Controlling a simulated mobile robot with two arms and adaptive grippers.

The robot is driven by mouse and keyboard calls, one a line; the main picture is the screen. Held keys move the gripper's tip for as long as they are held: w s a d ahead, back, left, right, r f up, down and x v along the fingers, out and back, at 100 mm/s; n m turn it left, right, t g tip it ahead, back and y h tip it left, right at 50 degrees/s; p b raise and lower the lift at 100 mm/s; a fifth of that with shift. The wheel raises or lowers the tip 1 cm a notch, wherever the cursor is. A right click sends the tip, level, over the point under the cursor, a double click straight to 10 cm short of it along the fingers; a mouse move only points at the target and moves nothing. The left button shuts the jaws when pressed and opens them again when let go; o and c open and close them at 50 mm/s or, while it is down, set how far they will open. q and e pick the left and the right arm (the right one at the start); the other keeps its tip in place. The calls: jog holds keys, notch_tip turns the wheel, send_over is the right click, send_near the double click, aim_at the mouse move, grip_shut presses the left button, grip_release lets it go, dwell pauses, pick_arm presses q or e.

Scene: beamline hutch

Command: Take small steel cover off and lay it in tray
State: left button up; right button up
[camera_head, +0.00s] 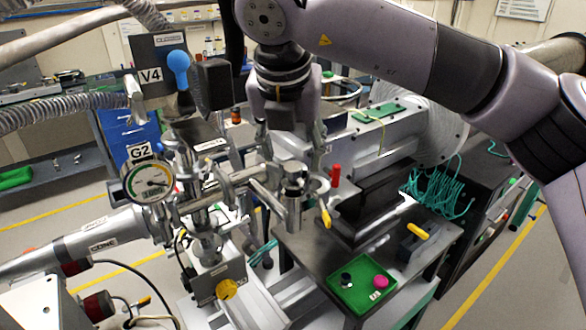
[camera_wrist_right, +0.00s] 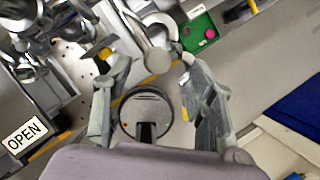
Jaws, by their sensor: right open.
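The small steel cover (camera_head: 294,186) looks like a round metal cap on the steel pipework near the middle of the head view. In the right wrist view its round face (camera_wrist_right: 157,60) shows between my fingertips. My right gripper (camera_head: 291,205) points down there with its fingers apart, one on each side of the cap. It also shows open in the right wrist view (camera_wrist_right: 147,62). I cannot tell whether the fingers touch the cap. The green tray (camera_head: 347,299) lies on the dark table, to the lower right. My left gripper is not in view.
A black knob (camera_head: 346,280) and a magenta cap (camera_head: 381,282) are in the tray, with free green floor around them. A pressure gauge (camera_head: 149,182) and a blue-knobbed lever (camera_head: 179,68) stand left of the gripper. Teal cables (camera_head: 440,190) hang at the right.

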aim_at(293, 167)
jog(key=p+x, duration=0.3)
jog(key=x, duration=0.1)
jog(key=shift+w+f, duration=0.2)
jog(key=shift+f, duration=0.3)
jog(key=shift+s, duration=0.1)
jog(key=shift+c, duration=0.7)
jog(key=c, duration=0.4)
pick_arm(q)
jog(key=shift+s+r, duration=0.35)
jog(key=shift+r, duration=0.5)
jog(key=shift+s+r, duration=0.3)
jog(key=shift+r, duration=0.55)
pick_arm(e)
jog(key=c, duration=0.6)
jog(key=shift+r, duration=0.1)
